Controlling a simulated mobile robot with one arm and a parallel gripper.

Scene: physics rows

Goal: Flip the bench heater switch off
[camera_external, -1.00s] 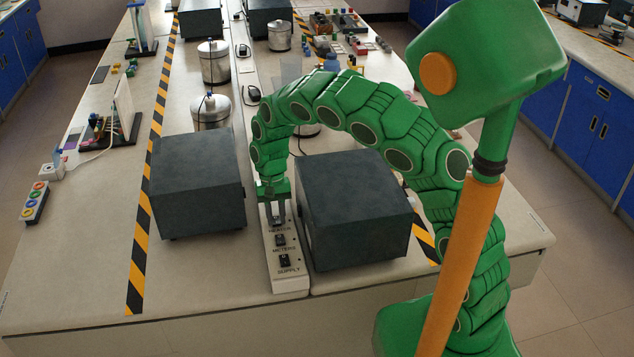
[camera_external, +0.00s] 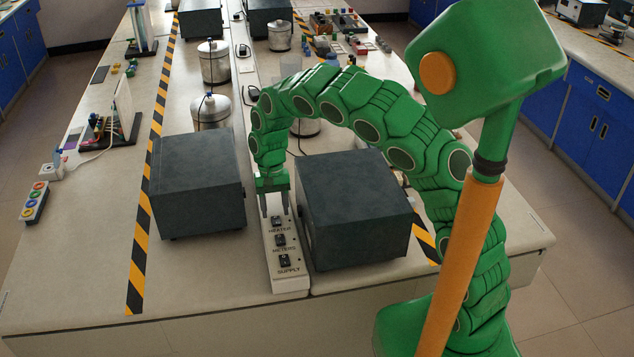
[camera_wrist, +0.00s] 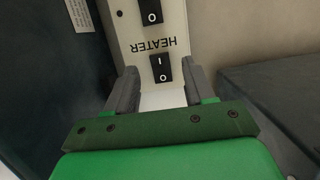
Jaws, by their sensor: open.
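The black heater switch (camera_external: 277,221) is the farthest of the rockers on a pale switch strip (camera_external: 288,284) in the external view. The wrist view shows the same heater switch (camera_wrist: 161,68) close up, with I and O marks and an upside-down HEATER label. Which side of the rocker is pressed in, I cannot tell. My gripper (camera_external: 275,211) points down over the strip's far end, open and empty. In the wrist view, my gripper (camera_wrist: 162,78) has one finger on each side of the switch, and the rocker shows between them.
The meters switch (camera_external: 280,240) and supply switch (camera_external: 285,261) sit nearer on the strip. Dark grey boxes flank it closely, one on the left (camera_external: 198,190) and one on the right (camera_external: 352,210). Metal pots (camera_external: 211,110) stand farther back.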

